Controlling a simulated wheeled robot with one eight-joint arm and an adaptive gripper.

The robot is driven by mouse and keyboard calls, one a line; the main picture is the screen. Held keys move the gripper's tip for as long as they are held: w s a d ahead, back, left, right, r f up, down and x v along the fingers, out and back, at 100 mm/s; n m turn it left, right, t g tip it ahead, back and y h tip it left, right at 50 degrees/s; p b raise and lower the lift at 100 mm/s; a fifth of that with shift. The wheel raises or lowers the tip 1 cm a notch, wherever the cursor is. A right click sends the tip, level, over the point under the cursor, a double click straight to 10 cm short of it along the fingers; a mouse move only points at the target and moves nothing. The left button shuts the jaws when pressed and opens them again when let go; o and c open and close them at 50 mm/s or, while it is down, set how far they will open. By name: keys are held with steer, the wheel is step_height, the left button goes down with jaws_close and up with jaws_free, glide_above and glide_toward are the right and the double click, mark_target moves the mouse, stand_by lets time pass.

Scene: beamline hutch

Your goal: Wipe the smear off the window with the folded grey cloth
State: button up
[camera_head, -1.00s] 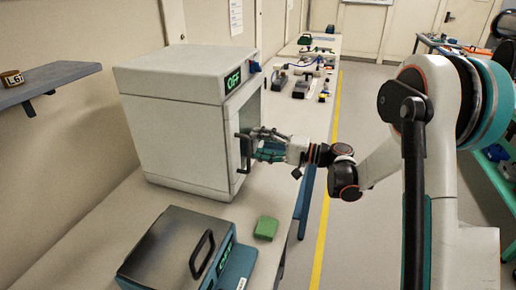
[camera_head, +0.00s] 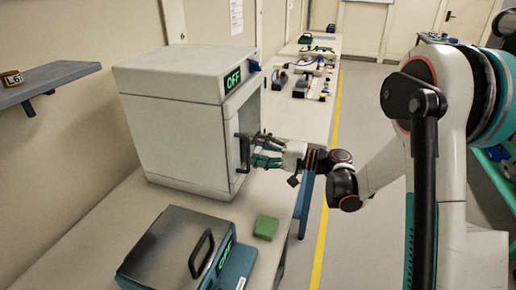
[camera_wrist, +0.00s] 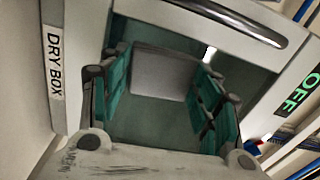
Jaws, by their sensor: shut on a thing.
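The dry box (camera_head: 170,135) stands on the bench, its door with a dark handle (camera_head: 243,155) facing right. Its greenish window (camera_wrist: 150,122) fills the middle of the wrist view. My gripper (camera_head: 262,150) is at the door front beside the handle, its teal fingers pointing at the window. In the wrist view my gripper (camera_wrist: 165,82) is shut on the folded grey cloth (camera_wrist: 165,72), a flat grey block between the finger pads. The cloth is at or close to the glass; I cannot tell whether it touches. I cannot make out a smear.
A grey device with a black handle (camera_head: 175,250) and a green block (camera_head: 266,228) are on the near bench. Small equipment (camera_head: 301,85) stands farther along it. A shelf (camera_head: 50,82) is on the left wall.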

steer(key=shift+s+a, duration=0.1)
steer(key=shift+a, duration=0.05)
steer(key=shift+v, duration=2.95)
steer(key=v, duration=0.3)
